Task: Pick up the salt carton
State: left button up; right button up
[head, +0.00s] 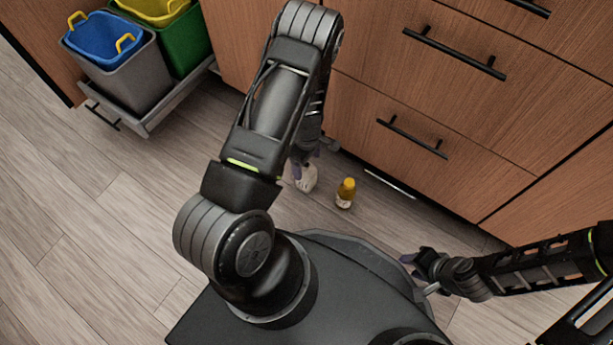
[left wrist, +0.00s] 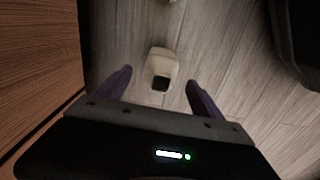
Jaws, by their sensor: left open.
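A small whitish carton (head: 307,178), which looks like the salt carton, is by the floor near the cabinet base in the head view. It also shows in the left wrist view as a pale block with a dark patch (left wrist: 162,62), just beyond and between the fingertips. My left gripper (left wrist: 161,86) is open, its two purple fingers apart with nothing clamped. In the head view my left arm partly hides this gripper (head: 308,158) and the carton's upper side. My right gripper (head: 418,272) is at the lower right, its fingers apart and empty, away from the carton.
A yellow-capped bottle (head: 345,193) stands on the floor just right of the carton. Wooden drawers (head: 430,110) with black handles rise behind. A pull-out with grey (head: 125,80) and green (head: 185,45) bins stands at the upper left. The floor at left is clear.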

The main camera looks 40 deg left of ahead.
aim_at(306, 175)
pick_arm(q)
notch_tip(306, 175, down, 5)
jog(key=b, duration=0.3)
jog(key=shift+a+f, duration=0.15)
jog(key=shift+c, duration=0.6)
grip_shut()
dwell(0.5)
